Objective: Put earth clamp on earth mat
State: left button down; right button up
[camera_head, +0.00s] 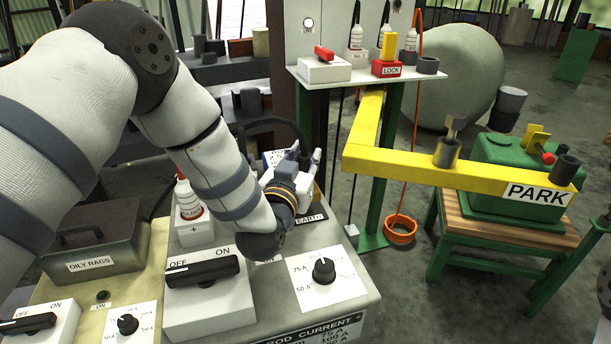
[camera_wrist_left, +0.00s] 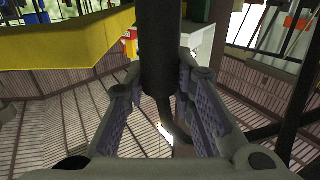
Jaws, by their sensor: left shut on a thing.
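My left gripper (camera_head: 306,158) is at the back of the welding set's sloping panel, above a plate labelled EARTH (camera_head: 312,217). In the left wrist view its two padded fingers stand either side of a dark round handle (camera_wrist_left: 160,45) and are shut on it. This handle looks like part of the earth clamp, but its jaws cannot be made out. A black cable (camera_head: 268,122) arcs up behind the gripper in the head view. I cannot pick out the earth mat for sure. My right gripper is not in view.
The OFF/ON switch box (camera_head: 208,299) and the current dial (camera_head: 323,271) lie just in front of my wrist. A yellow PARK arm (camera_head: 460,167) and a shelf with a LOCK block (camera_head: 386,68) stand to the right. Open floor lies between panel and wooden bench (camera_head: 500,221).

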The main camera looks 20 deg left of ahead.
pick_arm(q)
notch_tip(320, 180, down, 3)
jog(key=shift+f, duration=0.15)
jog(key=c, duration=1.4)
grip_release()
jog(key=shift+o, duration=0.2)
jog(key=shift+s, duration=0.3)
jog(key=s, duration=0.7)
